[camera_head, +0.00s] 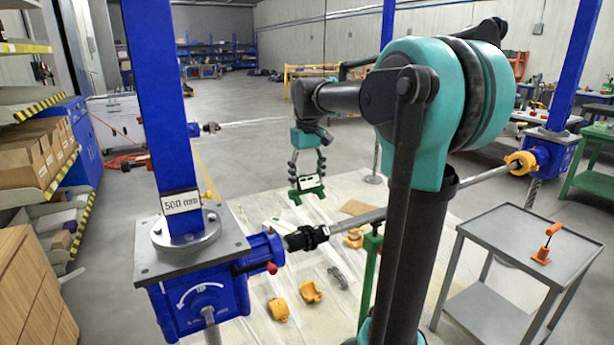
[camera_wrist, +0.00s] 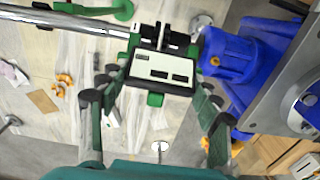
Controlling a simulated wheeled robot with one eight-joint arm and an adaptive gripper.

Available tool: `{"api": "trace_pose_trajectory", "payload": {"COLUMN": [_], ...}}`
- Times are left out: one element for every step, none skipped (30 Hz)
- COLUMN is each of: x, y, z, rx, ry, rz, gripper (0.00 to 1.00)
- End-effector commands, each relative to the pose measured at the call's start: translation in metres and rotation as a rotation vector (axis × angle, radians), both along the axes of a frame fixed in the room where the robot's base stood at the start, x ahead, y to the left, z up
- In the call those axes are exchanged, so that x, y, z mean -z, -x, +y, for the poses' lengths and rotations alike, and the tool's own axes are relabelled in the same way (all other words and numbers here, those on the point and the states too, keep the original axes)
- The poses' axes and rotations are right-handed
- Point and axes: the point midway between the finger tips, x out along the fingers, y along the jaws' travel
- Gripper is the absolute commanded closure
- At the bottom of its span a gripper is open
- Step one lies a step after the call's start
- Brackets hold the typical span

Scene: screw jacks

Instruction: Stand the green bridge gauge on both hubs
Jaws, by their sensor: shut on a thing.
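My gripper (camera_head: 306,170) is shut on the green bridge gauge (camera_head: 308,189), which has a pale face plate and hangs above the floor. In the wrist view the gauge (camera_wrist: 162,72) lies between the fingertips, with its pale plate towards the camera. The black hubs (camera_head: 305,237) sit between the left blue screw jack (camera_head: 195,270) and the steel shaft (camera_head: 365,218). In the head view the gauge is higher in the picture than the hubs, with a visible gap. In the wrist view dark hub parts (camera_wrist: 166,37) show just beyond the gauge, partly hidden by it.
A green stand (camera_head: 370,275) is under the shaft. Orange coupling parts (camera_head: 310,291) lie on the floor sheet. A grey side table (camera_head: 500,250) carries an orange tool (camera_head: 547,245). The left jack's blue column (camera_head: 165,100) rises close to the hubs. Another jack (camera_head: 550,155) stands right.

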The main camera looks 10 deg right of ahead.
Motion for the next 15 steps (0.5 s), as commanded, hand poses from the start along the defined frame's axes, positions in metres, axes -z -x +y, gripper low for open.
{"api": "trace_pose_trajectory", "payload": {"x": [0.004,0.006,0.01,0.012,0.015,0.019,0.021,0.024,0.028,0.03,0.033,0.037,0.039,0.042,0.046], "y": [0.0,0.0,0.0,0.0,0.0,0.0,0.0,0.0,0.0,0.0,0.0,0.0,0.0,0.0,0.0], "z": [0.0,0.0,0.0,0.0,0.0,0.0,0.0,0.0,0.0,0.0,0.0,0.0,0.0,0.0,0.0], "rx": [0.0,0.0,0.0,0.0,0.0,0.0,0.0,0.0,0.0,0.0,0.0,0.0,0.0,0.0,0.0], "ry": [0.0,0.0,0.0,0.0,0.0,0.0,0.0,0.0,0.0,0.0,0.0,0.0,0.0,0.0,0.0], "rz": [0.0,0.0,0.0,0.0,0.0,0.0,0.0,0.0,0.0,0.0,0.0,0.0,0.0,0.0,0.0], "gripper": [0.79,0.79,0.79,0.79,0.79,0.79,0.79,0.79,0.79,0.79,0.79,0.79,0.79,0.79,0.79]}}
